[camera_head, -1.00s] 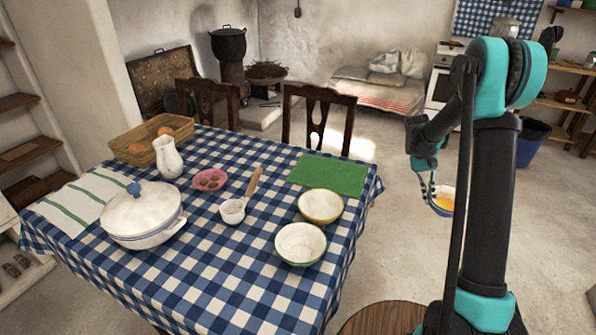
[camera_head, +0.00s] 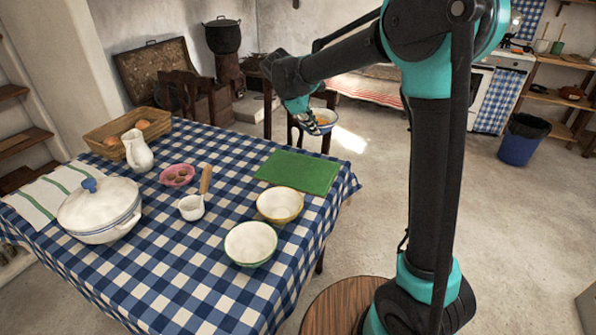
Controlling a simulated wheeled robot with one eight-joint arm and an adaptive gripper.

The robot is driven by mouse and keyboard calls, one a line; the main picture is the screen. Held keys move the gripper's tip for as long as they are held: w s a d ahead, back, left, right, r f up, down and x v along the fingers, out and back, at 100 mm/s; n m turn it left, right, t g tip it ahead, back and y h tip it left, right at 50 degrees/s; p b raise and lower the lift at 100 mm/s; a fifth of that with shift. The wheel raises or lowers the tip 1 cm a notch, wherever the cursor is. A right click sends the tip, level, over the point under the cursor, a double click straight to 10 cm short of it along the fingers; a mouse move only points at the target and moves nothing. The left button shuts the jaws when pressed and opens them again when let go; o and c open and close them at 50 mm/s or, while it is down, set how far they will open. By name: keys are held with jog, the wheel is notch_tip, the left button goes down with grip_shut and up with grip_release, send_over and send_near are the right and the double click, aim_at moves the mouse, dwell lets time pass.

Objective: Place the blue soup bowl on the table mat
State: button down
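My gripper (camera_head: 303,118) is shut on the rim of the blue soup bowl (camera_head: 326,122), which holds something orange. The bowl is in the air beyond the table's far right side, in front of a chair. The green table mat (camera_head: 299,173) lies flat and bare near the table's right edge, below and nearer than the bowl. The fingertips are small and partly hidden at the bowl's edge.
On the checked table (camera_head: 180,255) stand a yellow bowl (camera_head: 280,205) and a green-rimmed bowl (camera_head: 250,243), close to the mat. A small white pot (camera_head: 191,208), pink dish (camera_head: 177,175), white jug (camera_head: 137,151), tureen (camera_head: 100,209) and basket (camera_head: 108,145) stand farther left.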

jog(key=s+a+r+n+t+y, duration=0.1)
jog(key=s+a+r+n, duration=0.1)
jog(key=a+r+n, duration=0.15)
send_over(300, 181)
notch_tip(300, 181, down, 20)
jog(key=shift+a+r, duration=0.1)
jog(key=shift+r, duration=0.1)
dwell(0.4)
jog(key=c, duration=1.7)
grip_release()
